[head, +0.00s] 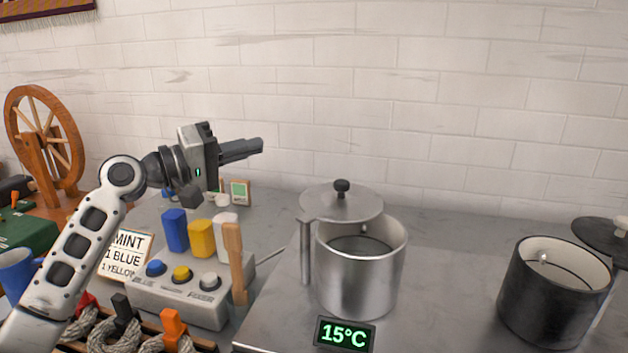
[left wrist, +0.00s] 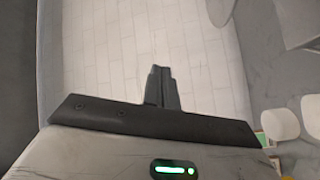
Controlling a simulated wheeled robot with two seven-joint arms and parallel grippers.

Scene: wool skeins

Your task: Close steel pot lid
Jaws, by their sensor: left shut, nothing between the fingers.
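The steel pot (head: 360,275) stands on the counter plate, its mouth partly uncovered. Its round steel lid (head: 335,205), with a black knob, sits above the rim on a post at the pot's left side. The lid is swung toward the back left, so the front right of the opening shows. My left gripper (head: 258,146) is in the air to the left of the lid and higher in the picture, apart from it. Its fingers are together and empty; they also show shut in the left wrist view (left wrist: 161,85). My right gripper is not in view.
A dispenser box (head: 180,295) with blue, yellow and white parts stands left of the pot, beside a wooden stick (head: 234,262). A temperature display (head: 344,335) is in front of the pot. A black pot (head: 553,300) stands at right. A spinning wheel (head: 45,145) is far left.

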